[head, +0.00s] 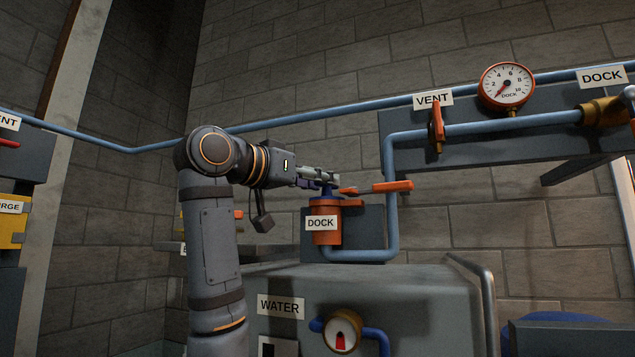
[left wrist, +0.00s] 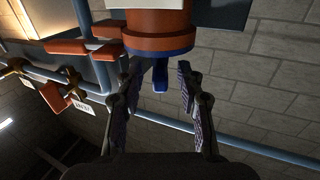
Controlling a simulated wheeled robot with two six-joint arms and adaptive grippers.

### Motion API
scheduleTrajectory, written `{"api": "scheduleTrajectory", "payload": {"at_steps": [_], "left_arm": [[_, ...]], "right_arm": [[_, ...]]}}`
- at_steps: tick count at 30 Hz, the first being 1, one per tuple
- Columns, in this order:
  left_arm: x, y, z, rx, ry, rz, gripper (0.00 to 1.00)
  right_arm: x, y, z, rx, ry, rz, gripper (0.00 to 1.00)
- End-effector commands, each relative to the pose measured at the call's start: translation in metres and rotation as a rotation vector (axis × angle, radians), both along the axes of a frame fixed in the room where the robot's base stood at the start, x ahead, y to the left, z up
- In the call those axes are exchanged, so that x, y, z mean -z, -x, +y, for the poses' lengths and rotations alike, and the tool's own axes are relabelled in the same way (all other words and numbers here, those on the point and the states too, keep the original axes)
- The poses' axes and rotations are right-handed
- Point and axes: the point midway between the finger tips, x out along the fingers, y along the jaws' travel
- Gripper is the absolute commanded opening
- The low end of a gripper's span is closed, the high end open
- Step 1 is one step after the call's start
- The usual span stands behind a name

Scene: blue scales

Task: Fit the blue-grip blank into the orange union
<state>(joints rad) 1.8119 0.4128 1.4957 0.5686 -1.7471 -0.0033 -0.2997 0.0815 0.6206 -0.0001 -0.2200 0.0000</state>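The orange union (head: 326,222), labelled DOCK, stands upright at the centre of the head view; it also shows at the top of the left wrist view (left wrist: 157,22). The blue-grip blank sits at the union's mouth, its blue grip (head: 327,190) sticking up; in the left wrist view a blue rim and the grip (left wrist: 160,76) show against the union. I cannot tell how deep it sits. My left gripper (head: 325,178) is over the union. In the left wrist view its fingers (left wrist: 160,100) are apart, either side of the grip, with gaps. My right gripper is not in view.
An orange lever (head: 378,188) reaches right from beside the union's top. A blue pipe (head: 392,200) rises close to the right. The WATER tank (head: 420,300) stands below. A VENT valve (head: 437,125) and a gauge (head: 507,86) are up right.

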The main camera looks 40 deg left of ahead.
Motion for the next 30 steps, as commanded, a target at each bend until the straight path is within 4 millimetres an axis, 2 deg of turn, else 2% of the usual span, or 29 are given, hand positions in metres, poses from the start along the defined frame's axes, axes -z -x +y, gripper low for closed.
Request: {"api": "scheduleTrajectory", "payload": {"at_steps": [9,15,20,30], "left_arm": [[0.003,0.071,0.012,-0.001,0.0,-0.006,0.38],[0.001,0.107,0.017,0.0,0.001,-0.004,0.38],[0.0,0.118,0.019,0.0,0.0,-0.001,0.38],[0.0,0.118,0.019,0.0,0.0,-0.001,0.38]], "right_arm": [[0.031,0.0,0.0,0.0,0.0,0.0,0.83],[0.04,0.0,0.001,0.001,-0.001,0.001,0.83],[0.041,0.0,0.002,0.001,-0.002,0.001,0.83],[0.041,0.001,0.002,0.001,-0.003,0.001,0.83]]}}
